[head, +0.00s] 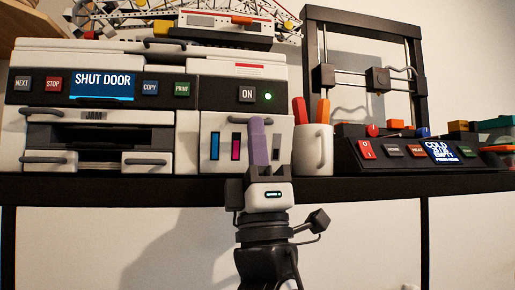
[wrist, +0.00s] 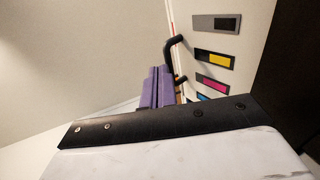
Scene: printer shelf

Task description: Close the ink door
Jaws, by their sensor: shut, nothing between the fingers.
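The ink door (head: 213,158) is the white panel at the lower right of the printer (head: 190,66), with cyan, magenta and other colour windows. In the wrist view the ink door (wrist: 226,38) is seen from close by at the right, with grey, yellow, magenta and cyan windows and a black handle (wrist: 172,46) at its left edge. The frames do not clearly show how far it stands open. My gripper (head: 258,122) has purple fingers, shut and empty, pointing up in front of the door and hiding its middle. In the wrist view the fingertips (wrist: 160,70) are beside the handle; contact is unclear.
The printer screen (head: 102,86) reads "SHUT DOOR". A white mug (head: 311,150) with orange-handled tools stands just right of the door. A 3D printer (head: 395,150) is farther right. The dark shelf edge (head: 120,187) runs below; the space under it looks clear.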

